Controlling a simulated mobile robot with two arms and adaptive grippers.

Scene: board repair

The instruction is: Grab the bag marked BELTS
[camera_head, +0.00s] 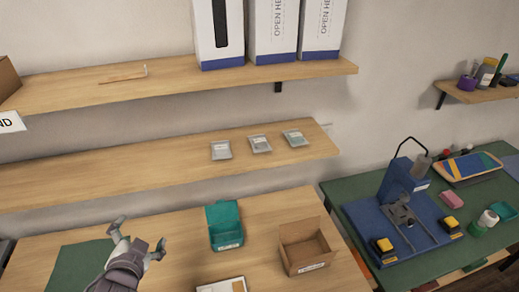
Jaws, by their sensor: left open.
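Three small clear grey bags with pale labels lie in a row on the middle shelf (90,182): a left bag (221,151), a middle bag (260,144) and a right bag (295,138). Their labels are too small to read, so I cannot tell which one is marked BELTS. My left gripper (142,232) is open and empty over the table at the lower left, with its fingers spread. It is apart from the bags, lower and to the left of them in the picture. My right gripper is not in view.
A teal bin (224,232) and an open cardboard box (304,249) stand on the wooden table below the shelf. White boxes (272,30) stand on the upper shelf (70,90). A blue press fixture (400,215) sits on the green bench at right. The middle shelf's left part is clear.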

